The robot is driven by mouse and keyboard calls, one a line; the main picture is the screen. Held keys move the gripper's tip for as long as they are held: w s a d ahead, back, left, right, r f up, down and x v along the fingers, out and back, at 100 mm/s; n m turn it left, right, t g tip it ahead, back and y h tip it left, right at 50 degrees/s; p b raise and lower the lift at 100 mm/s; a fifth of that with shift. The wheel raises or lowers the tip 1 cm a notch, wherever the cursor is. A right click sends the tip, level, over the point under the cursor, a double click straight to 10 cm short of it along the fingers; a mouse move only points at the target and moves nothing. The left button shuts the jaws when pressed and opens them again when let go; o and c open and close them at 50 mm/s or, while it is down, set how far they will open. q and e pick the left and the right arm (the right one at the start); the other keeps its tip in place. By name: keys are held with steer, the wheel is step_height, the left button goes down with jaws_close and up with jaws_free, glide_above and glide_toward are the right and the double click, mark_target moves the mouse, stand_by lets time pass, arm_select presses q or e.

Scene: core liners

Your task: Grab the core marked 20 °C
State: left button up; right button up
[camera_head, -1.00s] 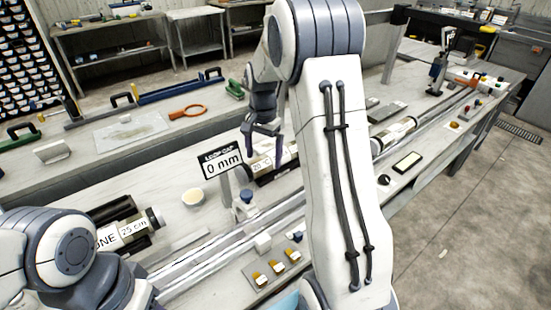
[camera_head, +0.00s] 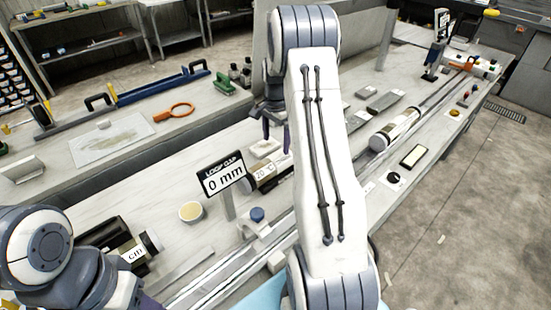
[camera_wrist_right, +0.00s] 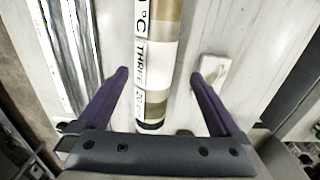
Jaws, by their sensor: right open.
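The core marked 20 °C (camera_head: 265,176) is a tan and white cylinder lying on the bench, partly hidden behind my right arm in the head view. In the right wrist view this core (camera_wrist_right: 160,60) runs lengthwise between my fingers, with labels reading "°C" and "THREE" and a dark end nearest me. My right gripper (camera_head: 270,128) is open, and in the wrist view its purple fingers (camera_wrist_right: 160,75) stand either side of the core without visible contact. Only a little of my left gripper (camera_head: 150,302) shows at the lower left edge.
A "LOOP GAP 0 mm" sign (camera_head: 222,176) stands just left of the core. A dark cylinder labelled in cm (camera_head: 135,250) lies at lower left, and another core (camera_head: 395,130) lies at right. A small pale block (camera_wrist_right: 213,70) sits beside the right finger.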

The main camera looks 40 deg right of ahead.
mark_target(279, 153)
steer(key=f, duration=0.3)
steer(key=shift+s+d, duration=0.25)
steer(key=shift+d, duration=0.15)
steer(key=f+p, duration=0.1)
steer(key=f, duration=0.3)
steer(key=shift+s+f+p, duration=0.15)
steer(key=shift+s+p, duration=0.05)
steer(key=shift+p, duration=0.2)
steer(key=shift+f, duration=0.5)
steer(key=c, duration=1.5)
steer(key=shift+w+r, duration=0.1)
steer(key=shift+w, duration=0.05)
jaws_close()
steer(key=shift+r, duration=0.1)
